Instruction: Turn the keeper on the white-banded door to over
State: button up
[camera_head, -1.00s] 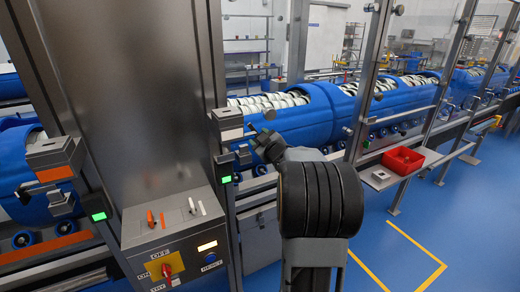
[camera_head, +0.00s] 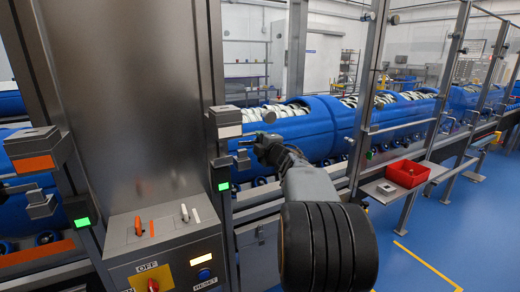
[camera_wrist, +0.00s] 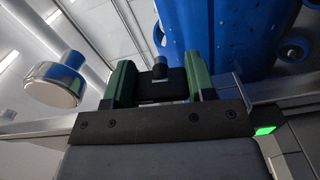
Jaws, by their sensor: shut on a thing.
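The white-banded box (camera_head: 227,131) sits on the post of the door right of the wide steel column. Just below it, a small grey metal keeper (camera_head: 243,143) juts out to the right. My gripper (camera_head: 256,143) is at the keeper, coming from the right, and is shut on it; the jaws partly hide it. In the wrist view, the two green fingers (camera_wrist: 160,82) stand either side of a dark block with a small grey round end (camera_wrist: 160,66). I cannot tell the keeper's exact angle.
An orange-banded box (camera_head: 34,164) with its own latch is on the left post. A control panel (camera_head: 165,245) with levers stands below the column. Blue tubs (camera_head: 320,127) lie behind the frame. A red bin (camera_head: 407,173) is on a shelf at right.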

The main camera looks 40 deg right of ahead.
jog(key=shift+n+b, duration=0.3)
jog(key=shift+n, duration=0.3)
jog(key=o, duration=1)
jog(key=s, duration=0.4)
jog(key=s+a, duration=0.1)
jog(key=s, duration=0.4)
jog(key=s+a, duration=0.1)
jog(key=s, duration=0.3)
jog(key=shift+s, duration=0.35)
jog(key=shift+d, duration=0.15)
